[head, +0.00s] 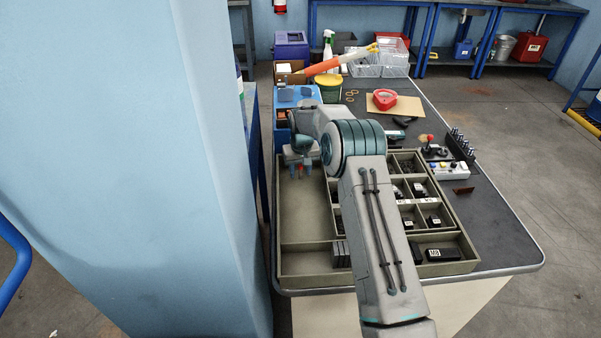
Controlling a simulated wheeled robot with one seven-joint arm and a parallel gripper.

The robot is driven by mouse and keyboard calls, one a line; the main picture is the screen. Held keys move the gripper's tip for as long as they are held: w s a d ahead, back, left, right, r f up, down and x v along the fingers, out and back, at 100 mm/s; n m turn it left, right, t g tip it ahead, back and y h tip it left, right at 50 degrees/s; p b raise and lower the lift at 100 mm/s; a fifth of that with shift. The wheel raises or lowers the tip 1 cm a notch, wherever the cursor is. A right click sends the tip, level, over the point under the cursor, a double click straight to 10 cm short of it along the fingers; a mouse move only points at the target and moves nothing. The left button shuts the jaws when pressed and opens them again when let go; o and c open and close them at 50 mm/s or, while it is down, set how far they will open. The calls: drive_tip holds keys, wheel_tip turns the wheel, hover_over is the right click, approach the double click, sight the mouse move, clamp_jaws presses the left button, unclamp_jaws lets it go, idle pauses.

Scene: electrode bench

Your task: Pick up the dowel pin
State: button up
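I cannot make out a dowel pin for certain; it may be hidden by my arm or too small to tell. My gripper (300,172) points down over the far end of the long left compartment of the olive sorting tray (306,258). Small reddish bits show at its fingertips, too small to tell whether they are part of the fingers or something between them. I cannot tell whether the gripper is open or shut. The part of the left compartment in front of it looks empty. My arm covers the middle of the tray.
Small black parts fill the tray's right compartments; a black block (442,254) lies at front right. Behind stand a blue bin (281,135), a green tub (328,90) and a red tape dispenser (384,99). A blue pillar (215,180) rises close on the left.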

clamp_jaws()
drive_tip(key=shift+r, duration=0.1)
